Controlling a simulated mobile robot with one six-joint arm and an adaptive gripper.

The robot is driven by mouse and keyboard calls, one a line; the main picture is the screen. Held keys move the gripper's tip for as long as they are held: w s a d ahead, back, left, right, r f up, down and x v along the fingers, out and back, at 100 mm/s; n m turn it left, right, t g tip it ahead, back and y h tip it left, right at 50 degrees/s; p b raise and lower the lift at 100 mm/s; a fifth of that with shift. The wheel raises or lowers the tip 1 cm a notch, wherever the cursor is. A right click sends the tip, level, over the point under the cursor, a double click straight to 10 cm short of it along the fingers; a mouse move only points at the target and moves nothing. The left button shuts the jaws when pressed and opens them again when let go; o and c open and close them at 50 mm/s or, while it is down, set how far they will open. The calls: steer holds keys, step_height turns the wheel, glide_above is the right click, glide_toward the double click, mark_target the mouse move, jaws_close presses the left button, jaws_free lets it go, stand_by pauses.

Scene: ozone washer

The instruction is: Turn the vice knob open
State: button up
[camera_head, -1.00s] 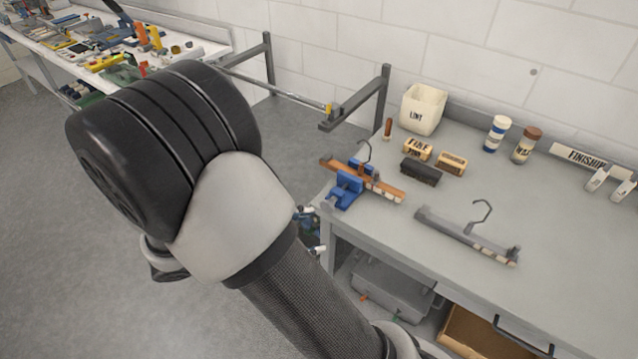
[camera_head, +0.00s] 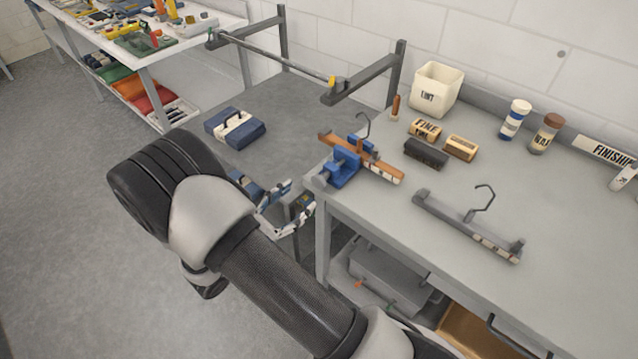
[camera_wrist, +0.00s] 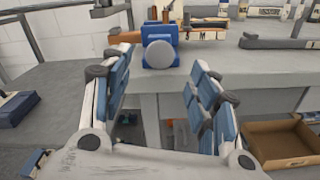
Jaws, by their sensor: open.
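The blue vice (camera_head: 343,168) sits at the left front corner of the grey workbench (camera_head: 400,215), with a brown wooden hanger (camera_head: 382,170) in it. In the wrist view the vice (camera_wrist: 161,33) is straight ahead, and its round grey knob (camera_wrist: 160,54) faces me. My gripper (camera_head: 285,208) is off the bench's left edge, short of the vice and apart from it. In the wrist view my gripper (camera_wrist: 160,82) is open and empty, with its fingers either side of the line to the knob.
A grey hanger (camera_head: 465,232) lies on the bench right of the vice. Brushes, a white bin (camera_head: 437,88) and jars stand behind. A metal rail (camera_head: 275,58) spans the gap to the far bench.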

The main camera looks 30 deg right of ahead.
mark_target(317, 182)
steer(key=b+x, duration=0.1)
steer(key=x, duration=0.8)
steer(key=shift+b, duration=0.4)
steer(key=shift+c, duration=0.4)
steer(key=c, duration=1)
